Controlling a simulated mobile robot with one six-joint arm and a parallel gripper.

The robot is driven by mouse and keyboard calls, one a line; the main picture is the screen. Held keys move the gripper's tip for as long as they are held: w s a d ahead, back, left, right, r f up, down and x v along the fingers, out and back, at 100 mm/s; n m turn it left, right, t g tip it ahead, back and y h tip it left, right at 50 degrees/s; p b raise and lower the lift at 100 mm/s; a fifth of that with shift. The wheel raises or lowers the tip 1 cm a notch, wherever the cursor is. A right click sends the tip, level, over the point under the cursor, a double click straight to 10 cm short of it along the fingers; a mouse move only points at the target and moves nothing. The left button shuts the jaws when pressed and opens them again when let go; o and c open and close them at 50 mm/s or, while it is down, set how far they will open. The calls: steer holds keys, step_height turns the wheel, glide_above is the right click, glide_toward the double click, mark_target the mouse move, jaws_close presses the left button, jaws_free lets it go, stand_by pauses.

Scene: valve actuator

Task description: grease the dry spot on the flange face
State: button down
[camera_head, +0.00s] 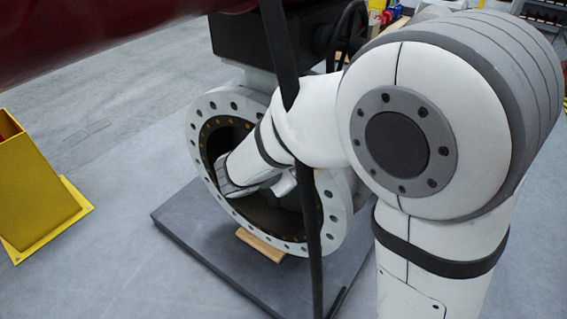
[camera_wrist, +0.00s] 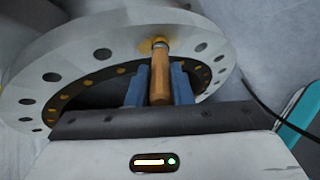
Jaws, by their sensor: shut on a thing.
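The valve's pale grey flange (camera_head: 338,196) is a round ring with bolt holes, facing me around a dark opening. It also fills the upper part of the wrist view (camera_wrist: 80,55). In that view my gripper (camera_wrist: 159,72) has blue fingers shut on a wooden-handled tool (camera_wrist: 160,88), likely a brush. The tool's tip meets or nearly meets the flange face at an amber smear (camera_wrist: 154,41); contact is unclear. Several amber dabs (camera_wrist: 121,71) dot the dark inner ring. I cannot make out the dry spot. In the head view my arm hides the gripper and tool.
The valve stands on a dark grey slab (camera_head: 185,225) with a wooden block (camera_head: 260,245) under the flange. A dark vertical bar (camera_head: 283,60) crosses in front. A yellow stand (camera_head: 40,190) is at left. A dark red pipe (camera_head: 120,35) runs overhead.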

steer(key=s+d, duration=0.2)
steer(key=d, duration=0.1)
steer(key=shift+d+b, duration=0.15)
steer(key=shift+b, duration=0.15)
stand_by(0.3)
steer(key=shift+s+a, duration=0.5)
steer(key=shift+s, duration=0.35)
steer(key=shift+s+a, duration=0.55)
steer(key=shift+s, duration=0.25)
steer(key=shift+s+a, duration=0.5)
steer(key=shift+s, duration=0.45)
steer(key=shift+s+a+p, duration=0.2)
steer(key=shift+s+a, duration=0.2)
steer(key=shift+s, duration=0.2)
steer(key=shift+s+a+p, duration=0.15)
steer(key=shift+s+a, duration=0.2)
steer(key=shift+s, duration=0.25)
